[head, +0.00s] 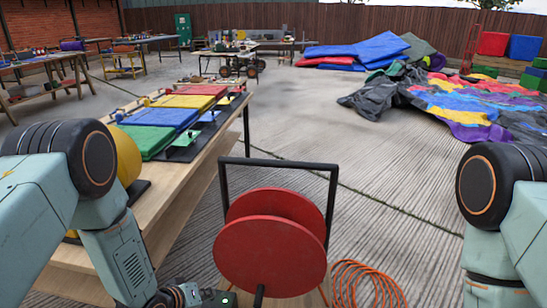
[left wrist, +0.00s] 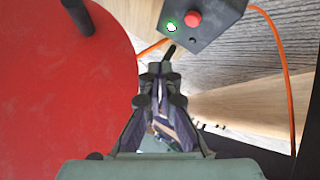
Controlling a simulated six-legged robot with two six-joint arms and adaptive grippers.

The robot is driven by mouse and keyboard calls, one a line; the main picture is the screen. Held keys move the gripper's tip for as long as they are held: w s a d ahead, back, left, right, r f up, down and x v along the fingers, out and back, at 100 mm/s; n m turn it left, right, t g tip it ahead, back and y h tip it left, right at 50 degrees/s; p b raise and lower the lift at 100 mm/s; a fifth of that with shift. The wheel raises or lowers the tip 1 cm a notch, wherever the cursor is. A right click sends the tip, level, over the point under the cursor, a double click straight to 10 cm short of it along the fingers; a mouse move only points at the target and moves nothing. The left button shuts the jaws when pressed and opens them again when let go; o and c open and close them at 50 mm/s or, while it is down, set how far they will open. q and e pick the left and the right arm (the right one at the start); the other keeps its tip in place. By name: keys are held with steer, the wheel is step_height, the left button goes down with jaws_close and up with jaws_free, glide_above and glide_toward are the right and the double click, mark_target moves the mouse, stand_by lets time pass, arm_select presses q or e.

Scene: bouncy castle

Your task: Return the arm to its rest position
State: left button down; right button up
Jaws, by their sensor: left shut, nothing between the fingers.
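My left arm (head: 120,255) reaches down from the left edge in the head view. Its gripper (head: 190,296) is at the bottom edge, partly cut off, just left of the red reel (head: 270,245). In the left wrist view my left gripper (left wrist: 161,72) is shut and empty. Its fingertips are close to a dark control box (left wrist: 205,22) with a red button (left wrist: 193,18) and a lit green light (left wrist: 171,28). I cannot tell whether they touch it. My right arm (head: 500,250) shows at the right edge; its gripper is out of view.
A wooden table (head: 190,195) with coloured folded sheets (head: 160,118) stands close on the left. The reel's black frame (head: 280,165) rises ahead. An orange cable (head: 365,285) lies coiled to its right. Bare concrete (head: 300,120) lies beyond, with a crumpled colourful inflatable (head: 455,98) at right.

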arm_select(q)
steer(key=s+a+r+m+g+y+p, duration=0.1)
steer(key=s+g, duration=0.3)
steer(key=s, duration=1.3)
steer(key=s+m+g+y+p, duration=0.2)
steer(key=s+g+p, duration=0.1)
steer(key=s, duration=1.4)
steer(key=shift+a+r+m+g, duration=0.35)
steer(key=shift+r+m+g, duration=0.05)
steer(key=shift+g, duration=0.4)
